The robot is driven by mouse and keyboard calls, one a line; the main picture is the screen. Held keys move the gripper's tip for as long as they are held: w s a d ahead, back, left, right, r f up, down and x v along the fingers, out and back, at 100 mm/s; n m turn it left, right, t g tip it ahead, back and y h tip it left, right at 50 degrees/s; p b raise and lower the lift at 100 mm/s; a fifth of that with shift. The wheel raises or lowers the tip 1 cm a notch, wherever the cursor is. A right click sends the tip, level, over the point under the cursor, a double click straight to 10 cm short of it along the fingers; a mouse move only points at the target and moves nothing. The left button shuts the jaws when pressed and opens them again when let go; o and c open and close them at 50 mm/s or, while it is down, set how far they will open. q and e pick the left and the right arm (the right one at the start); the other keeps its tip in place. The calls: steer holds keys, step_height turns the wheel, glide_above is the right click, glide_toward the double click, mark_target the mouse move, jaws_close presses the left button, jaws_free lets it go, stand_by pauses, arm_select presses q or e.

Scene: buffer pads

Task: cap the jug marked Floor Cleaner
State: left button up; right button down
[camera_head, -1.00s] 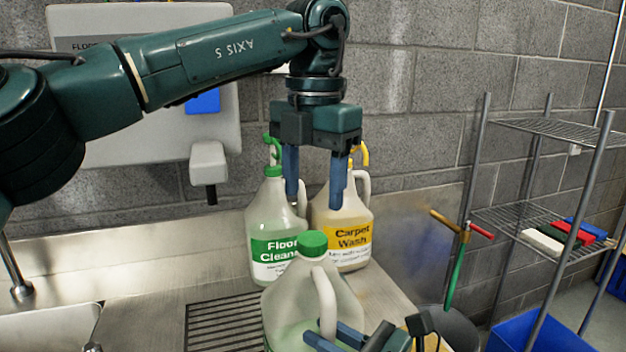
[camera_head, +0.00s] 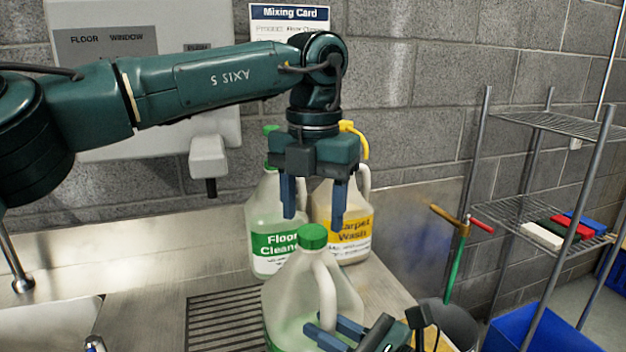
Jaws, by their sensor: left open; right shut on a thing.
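A translucent jug (camera_head: 287,297) with some green liquid stands at the front of the counter; no label shows on its visible side. A green cap (camera_head: 313,236) sits on its mouth; I cannot tell how tight it is. My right gripper (camera_head: 322,323) is shut on this jug's handle (camera_head: 326,288), low down. My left gripper (camera_head: 313,207) is open and points down just above the green cap, fingers apart and empty. Behind stands a jug labelled Floor Cleaner (camera_head: 262,215) with a green top, its upper part partly hidden by my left gripper.
A Carpet Wash jug (camera_head: 357,243) with a yellow pump stands behind at right. A drain grate (camera_head: 222,318) and a sink (camera_head: 40,325) lie to the left. A wire shelf (camera_head: 520,223), a grey bucket (camera_head: 452,318) and a blue bin (camera_head: 530,325) are at right.

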arm_select(q)
steer(key=shift+f, duration=1.4)
steer(key=c, duration=1)
steer(key=o, duration=1.1)
steer(key=shift+o, duration=0.2)
step_height(320, 180, up, 12)
arm_select(e)
steer(key=c, duration=1.2)
jaws_free()
